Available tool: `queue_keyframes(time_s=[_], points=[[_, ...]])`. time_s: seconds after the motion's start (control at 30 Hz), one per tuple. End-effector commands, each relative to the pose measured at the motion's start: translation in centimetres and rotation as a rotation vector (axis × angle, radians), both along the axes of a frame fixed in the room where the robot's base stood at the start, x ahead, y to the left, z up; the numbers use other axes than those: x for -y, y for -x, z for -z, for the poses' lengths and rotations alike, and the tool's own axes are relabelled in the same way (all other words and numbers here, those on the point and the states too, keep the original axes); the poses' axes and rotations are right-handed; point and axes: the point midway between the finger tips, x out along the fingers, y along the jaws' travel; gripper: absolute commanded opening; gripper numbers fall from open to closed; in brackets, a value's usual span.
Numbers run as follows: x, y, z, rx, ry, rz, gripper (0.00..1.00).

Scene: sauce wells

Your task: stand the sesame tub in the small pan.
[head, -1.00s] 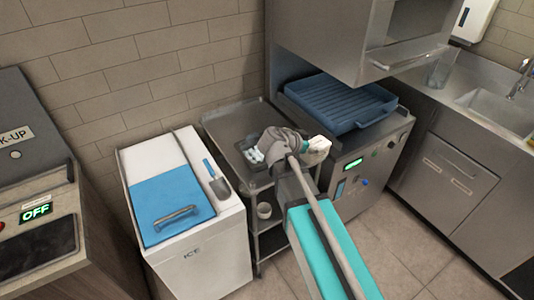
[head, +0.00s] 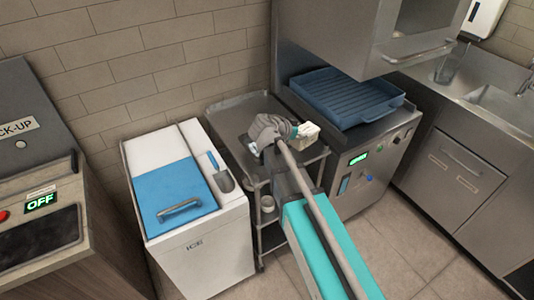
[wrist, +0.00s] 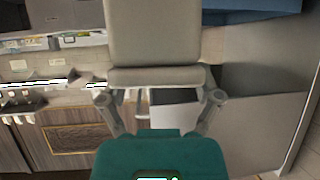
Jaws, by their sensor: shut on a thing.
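A pale, off-white tub (head: 308,131), which I take for the sesame tub, is held in the air over the right side of the steel cart. My gripper (head: 295,131) is shut on it, from the left in the head view. In the wrist view the pale block of the tub (wrist: 153,35) fills the top middle, just past my gripper's fingers (wrist: 158,98); its label and contents do not show. A dark recess with light bits (head: 250,144) in the cart top is partly hidden by my wrist. I cannot tell whether it is the small pan.
The steel cart (head: 228,112) stands between a white ice bin with a blue lid (head: 175,190) and a steel machine (head: 374,150) bearing a blue ribbed tray (head: 345,97). A steel cabinet (head: 330,35) overhangs behind. A sink (head: 505,100) is at right.

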Motion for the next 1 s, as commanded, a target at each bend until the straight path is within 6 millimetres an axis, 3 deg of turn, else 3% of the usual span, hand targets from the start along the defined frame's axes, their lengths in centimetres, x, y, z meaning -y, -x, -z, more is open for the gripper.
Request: queue_keyframes(time_s=[0.03, 0.3, 0.5, 0.67, 1.0], points=[[-1.6, -1.2, 0.3, 0.001, 0.001, -0.023, 0.21], [-9.0, -4.8, 1.2, 0.0, 0.001, -0.136, 0.21], [-12.7, -6.0, 1.5, 0.001, 0.001, -0.192, 0.21], [-13.7, -6.3, 1.6, 0.001, 0.001, -0.206, 0.21], [-13.6, -6.3, 1.6, 0.001, 0.001, -0.206, 0.21]])
